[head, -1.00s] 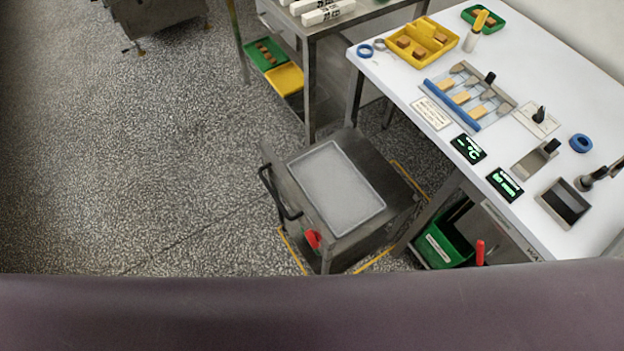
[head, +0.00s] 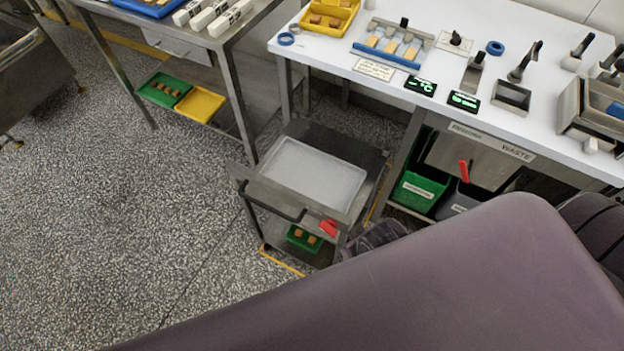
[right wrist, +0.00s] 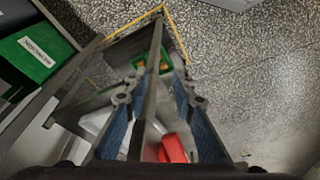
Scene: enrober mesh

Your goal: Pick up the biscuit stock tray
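A green tray (head: 290,240) with brown biscuit-like blocks sits on the lower shelf of a steel trolley in the head view. It also shows in the right wrist view (right wrist: 139,61), beyond the fingertips. Another green tray (head: 150,92) with similar blocks lies on the lower shelf of the steel table at left. No readable label shows which one is the stock tray. My right gripper (right wrist: 159,98) is open, its blue-padded fingers apart at the trolley, with a grey trolley edge seen between them. No held item shows. My left gripper is not in view.
The trolley top holds a pale tray (head: 312,172); a red handle (head: 328,227) and black push bar are at its front. A yellow tray (head: 200,104) lies beside the left green tray. Floor is free at left.

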